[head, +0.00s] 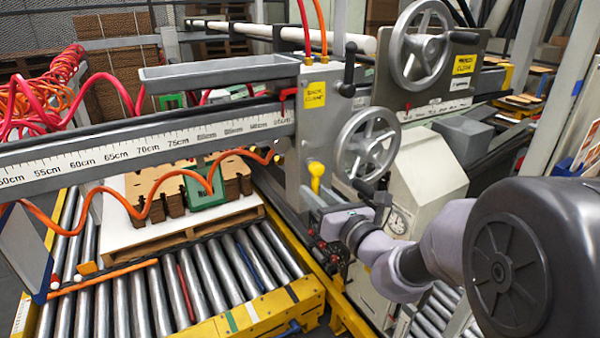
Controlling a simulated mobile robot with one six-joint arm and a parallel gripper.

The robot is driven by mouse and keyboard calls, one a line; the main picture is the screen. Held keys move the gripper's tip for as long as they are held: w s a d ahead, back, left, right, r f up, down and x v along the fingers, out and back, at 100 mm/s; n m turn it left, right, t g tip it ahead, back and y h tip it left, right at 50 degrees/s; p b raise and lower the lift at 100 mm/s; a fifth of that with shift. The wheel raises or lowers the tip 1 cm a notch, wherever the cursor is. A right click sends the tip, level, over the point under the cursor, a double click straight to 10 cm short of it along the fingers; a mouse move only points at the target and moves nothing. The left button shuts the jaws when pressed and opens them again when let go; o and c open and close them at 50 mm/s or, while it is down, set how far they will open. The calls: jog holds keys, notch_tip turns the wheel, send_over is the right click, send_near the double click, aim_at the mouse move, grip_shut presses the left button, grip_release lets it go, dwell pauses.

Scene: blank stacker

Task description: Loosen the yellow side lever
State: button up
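The yellow side lever (316,177) is on the side of the grey upright carriage post, below the lower handwheel's level. It points up, with its rounded yellow head at the top and a narrower stem below. My arm comes in from the right, and its wrist ends just below and to the right of the lever.
A spoked handwheel (367,143) stands right above my wrist, and a larger handwheel (420,45) is higher up. A ruler beam (150,150) crosses to the left. Below it, cardboard blanks (165,190) lie on a pallet over rollers (205,275). Yellow frame edges (270,305) border the rollers.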

jog(key=s+a+r+m+p, duration=0.2)
jog(key=a+r+m+p, duration=0.25)
jog(key=m+p, duration=1.1)
jog(key=s+d+n+p, duration=0.1)
jog(key=s+d+p, duration=0.4)
jog(key=s+d, duration=0.1)
jog(key=shift+s, duration=0.9)
dwell(0.7)
